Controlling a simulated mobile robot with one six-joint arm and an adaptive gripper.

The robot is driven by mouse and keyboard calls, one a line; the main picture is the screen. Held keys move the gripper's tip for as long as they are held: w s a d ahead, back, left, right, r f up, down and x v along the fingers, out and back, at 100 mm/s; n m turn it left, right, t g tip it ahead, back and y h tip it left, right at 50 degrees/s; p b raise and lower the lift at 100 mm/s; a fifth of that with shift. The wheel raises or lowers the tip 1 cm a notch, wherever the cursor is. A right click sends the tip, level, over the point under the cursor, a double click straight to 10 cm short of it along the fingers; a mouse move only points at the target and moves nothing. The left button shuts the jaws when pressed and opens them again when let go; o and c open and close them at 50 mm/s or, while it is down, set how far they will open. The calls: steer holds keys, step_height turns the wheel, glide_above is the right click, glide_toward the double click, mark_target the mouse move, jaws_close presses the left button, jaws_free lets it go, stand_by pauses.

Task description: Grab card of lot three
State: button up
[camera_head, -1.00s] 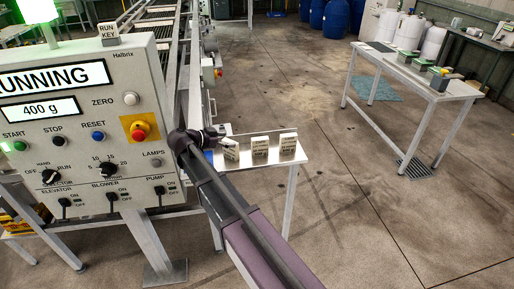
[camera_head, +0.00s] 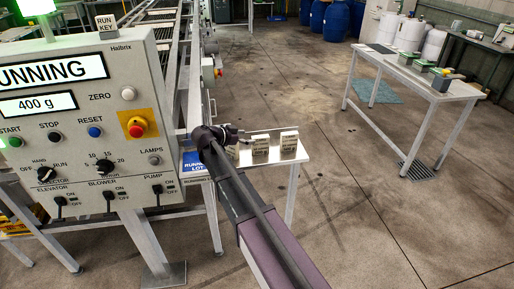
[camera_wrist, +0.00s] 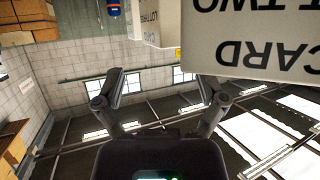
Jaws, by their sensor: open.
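Three small pale printed cards or blocks stand in a row on a narrow white shelf table: a left one (camera_head: 232,152), a middle one (camera_head: 260,146) and a right one (camera_head: 289,142). Their print is too small to read in the head view. In the wrist view, a large card (camera_wrist: 255,40) reads upside down "...T TWO CARD" at the upper right, close to the right finger. My gripper (camera_wrist: 165,88) is open and empty; my arm partly hides the left card in the head view.
The control panel (camera_head: 75,128) with switches and a red stop button stands left of my arm. A blue "RUNNING LOT" sign (camera_head: 194,163) lies at the shelf's left end. A white table (camera_head: 420,85) stands at the right, with open floor between.

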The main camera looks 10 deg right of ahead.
mark_target(259, 137)
steer(key=shift+d, duration=0.1)
steer(key=shift+b+x, duration=0.9)
steer(key=shift+x, duration=1.65)
steer(key=shift+r, duration=0.1)
jaws_close()
